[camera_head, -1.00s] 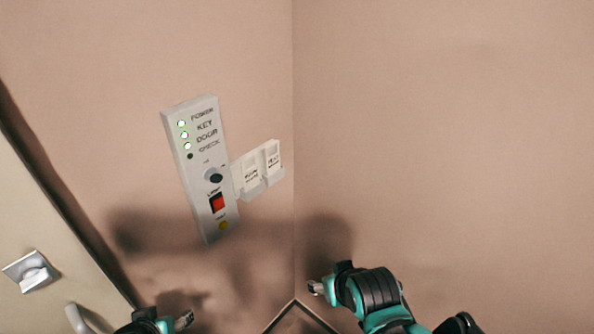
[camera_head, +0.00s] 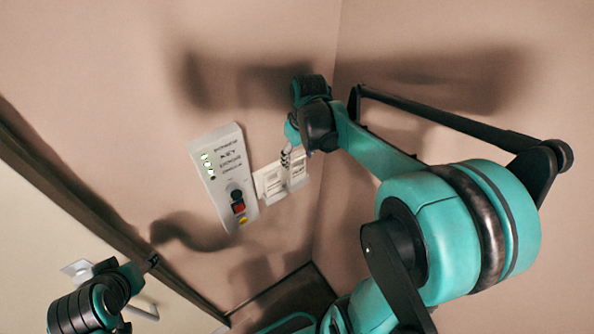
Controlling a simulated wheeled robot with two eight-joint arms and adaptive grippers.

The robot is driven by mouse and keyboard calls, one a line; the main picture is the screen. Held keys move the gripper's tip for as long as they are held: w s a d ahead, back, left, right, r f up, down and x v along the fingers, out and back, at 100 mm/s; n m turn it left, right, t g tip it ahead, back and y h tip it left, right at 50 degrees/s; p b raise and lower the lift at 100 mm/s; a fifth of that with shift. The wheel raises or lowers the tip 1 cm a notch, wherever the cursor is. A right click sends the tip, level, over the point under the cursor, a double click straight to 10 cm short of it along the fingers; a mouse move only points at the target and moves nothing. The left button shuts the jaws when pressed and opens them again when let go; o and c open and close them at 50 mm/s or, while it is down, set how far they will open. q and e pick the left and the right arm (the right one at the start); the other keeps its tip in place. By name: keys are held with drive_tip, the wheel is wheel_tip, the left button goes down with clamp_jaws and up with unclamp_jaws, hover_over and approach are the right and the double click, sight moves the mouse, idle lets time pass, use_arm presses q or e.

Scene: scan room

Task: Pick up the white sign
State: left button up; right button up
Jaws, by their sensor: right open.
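A white holder (camera_head: 277,210) is fixed to the wall beside the control panel, near the corner. It carries two small white signs side by side: the left sign (camera_head: 270,180) and the right sign (camera_head: 298,172), which bears dark lettering too small to read. My right gripper (camera_head: 289,157) is open and points down at the holder, its fingers overlapping the upper edge of the right sign. I cannot tell whether they touch it.
The control panel (camera_head: 222,172), with green lights, a red switch and a yellow button, is on the wall just left of the holder. A door with a silver fitting (camera_head: 76,268) is at the far left. The wall corner is close right of the signs.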

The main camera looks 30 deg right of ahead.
sight(298, 167)
drive_tip(key=f, duration=0.3)
drive_tip(key=w+f, duration=0.1)
drive_tip(key=f, duration=0.1)
drive_tip(key=shift+d+f, duration=0.15)
drive_tip(key=shift+f, duration=0.2)
drive_tip(key=shift+c, duration=0.3)
drive_tip(key=c, duration=0.7)
drive_tip(key=shift+o, duration=0.2)
drive_tip(key=shift+r, duration=0.1)
drive_tip(key=shift+r, duration=0.6)
wheel_tip(298, 167, up, 3)
drive_tip(key=shift+f, duration=0.15)
drive_tip(key=s+d+r, duration=0.6)
drive_tip(key=s+r, duration=0.1)
drive_tip(key=s, duration=0.3)
drive_tip(key=shift+p, duration=0.3)
